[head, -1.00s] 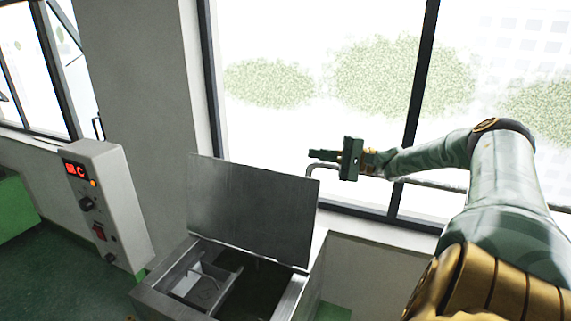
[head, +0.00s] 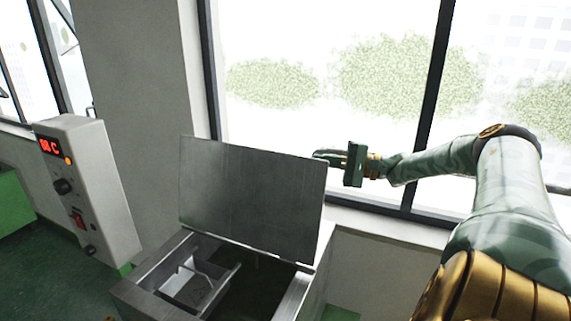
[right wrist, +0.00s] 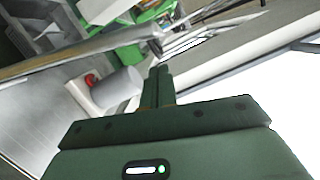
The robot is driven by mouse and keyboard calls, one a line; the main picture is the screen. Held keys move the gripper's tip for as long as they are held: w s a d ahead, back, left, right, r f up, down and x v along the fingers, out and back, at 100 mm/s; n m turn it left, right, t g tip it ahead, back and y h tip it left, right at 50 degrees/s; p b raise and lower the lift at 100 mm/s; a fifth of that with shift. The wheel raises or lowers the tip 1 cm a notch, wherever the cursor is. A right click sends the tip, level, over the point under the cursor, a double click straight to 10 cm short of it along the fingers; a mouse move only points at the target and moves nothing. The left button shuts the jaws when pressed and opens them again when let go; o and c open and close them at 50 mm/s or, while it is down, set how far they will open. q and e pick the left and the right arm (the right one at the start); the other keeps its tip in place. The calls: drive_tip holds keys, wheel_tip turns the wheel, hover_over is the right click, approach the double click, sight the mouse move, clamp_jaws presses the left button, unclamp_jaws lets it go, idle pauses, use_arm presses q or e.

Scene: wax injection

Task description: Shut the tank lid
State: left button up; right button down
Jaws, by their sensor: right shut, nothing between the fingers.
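The tank lid (head: 252,202) is a flat grey metal plate. It stands open, nearly upright, hinged along the far side of the metal tank (head: 150,294). The tank's inside is exposed, with a metal tray (head: 192,284) at its left. In the right wrist view the closed fingers (right wrist: 158,85) point up the picture. My left gripper is not in view.
A grey control box (head: 90,190) with a red display and knobs stands left of the tank. A window with dark frames (head: 425,110) is behind the lid and my right arm. A green object (head: 12,200) is at the far left.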

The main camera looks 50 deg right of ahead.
sight(286, 155)
drive_tip(key=shift+w+a, duration=0.25)
drive_tip(key=shift+w, duration=0.05)
drive_tip(key=x, duration=0.9)
drive_tip(key=shift+r+p, duration=0.1)
drive_tip(key=shift+p, duration=0.3)
